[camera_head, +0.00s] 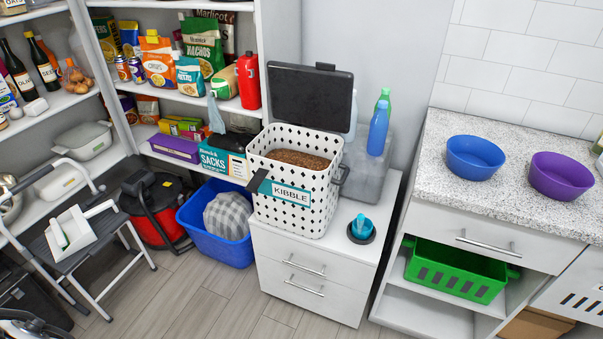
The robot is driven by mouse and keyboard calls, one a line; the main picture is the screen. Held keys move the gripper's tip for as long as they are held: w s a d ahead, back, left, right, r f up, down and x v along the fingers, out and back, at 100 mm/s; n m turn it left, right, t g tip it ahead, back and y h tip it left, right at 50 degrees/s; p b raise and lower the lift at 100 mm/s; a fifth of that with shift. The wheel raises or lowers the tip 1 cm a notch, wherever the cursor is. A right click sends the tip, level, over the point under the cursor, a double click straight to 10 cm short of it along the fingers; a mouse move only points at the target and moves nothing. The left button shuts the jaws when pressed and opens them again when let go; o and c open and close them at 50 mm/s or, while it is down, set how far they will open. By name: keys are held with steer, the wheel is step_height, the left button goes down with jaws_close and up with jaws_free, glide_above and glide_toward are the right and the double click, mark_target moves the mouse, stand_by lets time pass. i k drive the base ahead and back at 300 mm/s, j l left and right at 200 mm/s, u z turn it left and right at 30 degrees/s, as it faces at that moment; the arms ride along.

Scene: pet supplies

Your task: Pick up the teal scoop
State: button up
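A small teal scoop (361,224) sits in a dark round holder (361,236) on top of the white drawer cabinet (308,262), near its front right corner. Part of it is hidden inside the holder. To its left stands a white bin with black diamond cut-outs (293,208) and a label reading KIBBLE. Its dark lid (310,100) is open and brown kibble (298,159) shows inside. I cannot make out my gripper in this view.
Bottles (378,130) and a clear container (368,175) stand behind the scoop. A speckled counter with a blue bowl (475,158) and a purple bowl (561,177) is at the right. A blue tub (215,236), red vacuum (152,222) and step stool (68,250) crowd the floor left.

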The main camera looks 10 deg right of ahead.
mark_target(362, 227)
steer(key=i+l+z, duration=0.1)
steer(key=z, duration=0.25)
steer(key=i+l+z, duration=0.1)
steer(key=z, duration=0.25)
steer(key=i+l+z, duration=0.15)
steer(key=z, duration=0.2)
